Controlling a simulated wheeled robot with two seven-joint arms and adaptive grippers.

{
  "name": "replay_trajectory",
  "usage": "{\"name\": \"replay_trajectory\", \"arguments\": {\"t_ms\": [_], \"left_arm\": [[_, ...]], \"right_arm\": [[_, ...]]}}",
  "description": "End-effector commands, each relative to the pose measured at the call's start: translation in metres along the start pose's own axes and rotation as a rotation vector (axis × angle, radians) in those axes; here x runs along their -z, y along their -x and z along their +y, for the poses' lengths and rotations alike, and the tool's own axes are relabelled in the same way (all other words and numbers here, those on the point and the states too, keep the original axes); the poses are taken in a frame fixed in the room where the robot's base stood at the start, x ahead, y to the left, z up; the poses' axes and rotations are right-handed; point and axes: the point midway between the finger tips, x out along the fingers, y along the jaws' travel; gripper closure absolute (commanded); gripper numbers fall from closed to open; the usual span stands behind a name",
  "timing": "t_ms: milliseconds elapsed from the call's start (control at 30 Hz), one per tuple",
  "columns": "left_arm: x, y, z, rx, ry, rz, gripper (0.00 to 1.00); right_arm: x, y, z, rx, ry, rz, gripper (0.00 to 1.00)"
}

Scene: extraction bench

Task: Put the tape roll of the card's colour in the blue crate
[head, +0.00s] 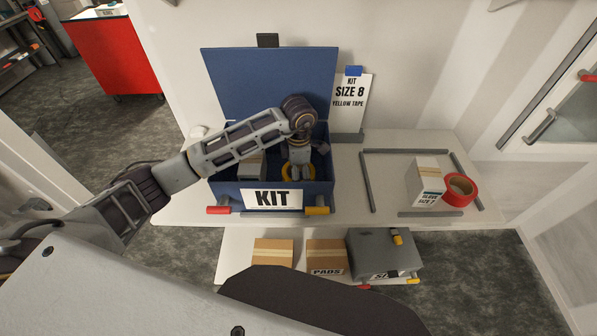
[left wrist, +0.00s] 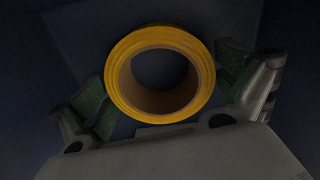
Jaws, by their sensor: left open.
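The card (head: 347,103) behind the shelf reads "KIT SIZE 8 YELLOW TAPE". The blue crate (head: 223,196), labelled KIT, stands open with its lid raised at the back. The yellow tape roll (head: 286,175) is inside the crate, at its right side. My left gripper (head: 297,172) reaches down into the crate over the roll. In the left wrist view the yellow tape roll (left wrist: 118,82) lies between the spread green-padded fingers of the open gripper (left wrist: 165,90). Whether the fingers touch it is hard to tell. My right gripper is not in view.
A carton (head: 252,163) sits in the crate's left part. A red tape roll (head: 460,190) and a glove box marked size 7 (head: 426,182) stand inside a grey-strip frame on the right. Cartons and a grey case (head: 372,248) are on the lower shelf.

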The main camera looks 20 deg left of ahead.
Motion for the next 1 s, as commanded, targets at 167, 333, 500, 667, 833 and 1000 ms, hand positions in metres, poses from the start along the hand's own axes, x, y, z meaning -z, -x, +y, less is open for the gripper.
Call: {"name": "replay_trajectory", "arguments": {"t_ms": [167,333,500,667,833,1000], "left_arm": [[0.000,0.012,0.001,-0.001,-0.001,-0.001,0.00],[-0.001,0.030,0.001,-0.002,-0.001,-0.002,0.00],[0.000,0.051,0.001,-0.003,-0.001,-0.001,0.00],[0.000,0.070,0.001,-0.003,0.000,-0.001,0.00],[0.000,0.090,0.001,-0.002,0.000,-0.001,0.00],[0.000,0.107,0.001,-0.001,0.000,-0.001,0.00]], "right_arm": [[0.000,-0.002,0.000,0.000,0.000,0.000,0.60],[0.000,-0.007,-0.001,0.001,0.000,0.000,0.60],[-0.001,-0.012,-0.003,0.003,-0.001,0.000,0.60],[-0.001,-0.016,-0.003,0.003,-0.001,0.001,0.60],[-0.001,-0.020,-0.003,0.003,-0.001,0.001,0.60],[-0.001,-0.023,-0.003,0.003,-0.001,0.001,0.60]]}}
